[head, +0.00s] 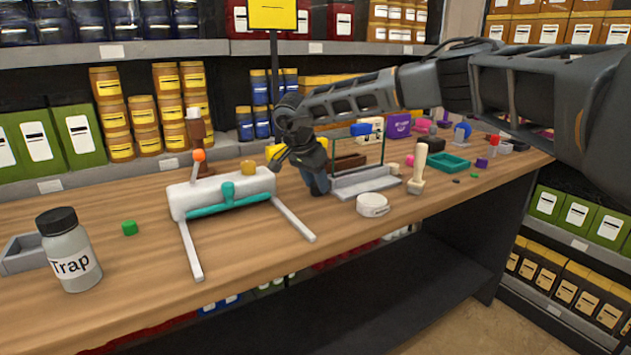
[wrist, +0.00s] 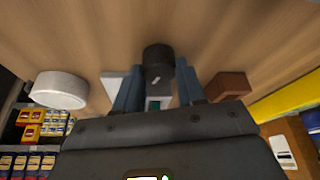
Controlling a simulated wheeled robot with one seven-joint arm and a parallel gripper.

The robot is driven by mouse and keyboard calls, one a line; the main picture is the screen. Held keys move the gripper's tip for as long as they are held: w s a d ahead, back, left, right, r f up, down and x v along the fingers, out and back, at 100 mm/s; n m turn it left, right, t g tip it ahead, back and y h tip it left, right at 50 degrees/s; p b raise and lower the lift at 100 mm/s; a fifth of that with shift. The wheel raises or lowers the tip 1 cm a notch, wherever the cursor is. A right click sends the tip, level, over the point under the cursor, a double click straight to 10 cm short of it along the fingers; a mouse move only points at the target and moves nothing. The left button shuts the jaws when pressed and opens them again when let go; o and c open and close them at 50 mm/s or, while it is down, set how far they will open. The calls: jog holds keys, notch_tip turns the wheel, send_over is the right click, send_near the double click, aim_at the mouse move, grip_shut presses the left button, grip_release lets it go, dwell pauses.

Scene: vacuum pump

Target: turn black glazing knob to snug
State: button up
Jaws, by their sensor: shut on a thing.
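The black glazing knob (wrist: 158,58) shows in the wrist view, round and dark with a small pale mark on it. My gripper (wrist: 158,76) has its two blue-grey fingers on either side of the knob and is shut on it. In the head view my gripper (head: 317,181) points down just left of the grey glazing stand (head: 365,184), which carries an upright clear pane (head: 358,150). The knob is hidden behind my gripper there. The mark's exact angle is hard to read.
A white pump unit (head: 222,190) with a teal bar and two rails stands left of my gripper. A round white lidded dish (head: 372,205) and a wooden-handled tool (head: 418,168) stand to the right. A Trap bottle (head: 68,252) is at far left. The bench front is mostly clear.

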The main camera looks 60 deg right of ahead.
jog(key=m, duration=0.2)
jog(key=m+g+p, duration=0.1)
jog(key=m, duration=0.1)
jog(key=shift+w+r+g+y, duration=0.1)
jog(key=shift+w+g+y, duration=0.05)
jog(key=shift+g+y, duration=0.15)
jog(key=shift+d+m+g+y+p, duration=0.1)
jog(key=shift+m+g+y+p, duration=0.2)
jog(key=shift+m, duration=0.55)
jog(key=shift+d+m+g+y+p, duration=0.15)
jog(key=shift+m+p, duration=0.25)
jog(key=shift+m, duration=0.45)
jog(key=shift+a, duration=0.1)
jog(key=o, duration=1.1)
jog(key=shift+c, duration=0.2)
jog(key=v, duration=0.7)
jog(key=shift+w+r, duration=0.15)
jog(key=shift+r, duration=0.15)
